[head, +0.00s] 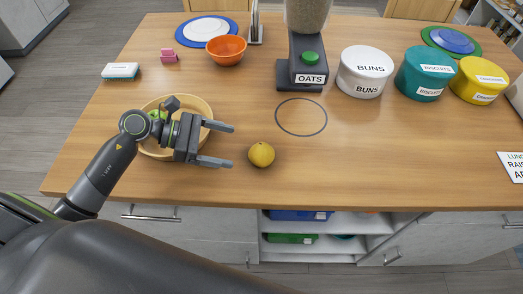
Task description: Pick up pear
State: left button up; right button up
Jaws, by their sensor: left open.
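The pear (261,154), a round yellow-green fruit, rests on the wooden table near its front edge, left of the middle. My left gripper (231,145) is open and empty, its two fingers pointing right toward the pear. The fingertips are a short way left of the pear and seem apart from it. The gripper and wrist are in front of a yellow bowl (151,107) and hide much of it. My right gripper is not in view.
A dark ring marking (301,117) lies on the table (400,150) right of the pear. Behind are an oats dispenser (308,70), an orange bowl (226,49) and tubs labelled buns (365,72), biscuits (424,73) and a yellow one (479,80). The front right tabletop is mostly clear.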

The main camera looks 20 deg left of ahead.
aim_at(252, 149)
pick_arm(q)
jog(key=shift+p+x, duration=0.45)
jog(key=shift+x, duration=1.25)
jog(key=shift+w+d+p, duration=0.2)
jog(key=shift+d+p, duration=0.2)
jog(key=p+x, duration=0.2)
jog(key=x, duration=0.1)
jog(key=shift+w+d, duration=0.15)
jog(key=shift+d, duration=0.15)
jog(key=shift+w+d+f, duration=0.1)
jog(key=shift+d+f, duration=0.2)
jog(key=shift+c, duration=0.5)
jog(key=c, duration=1)
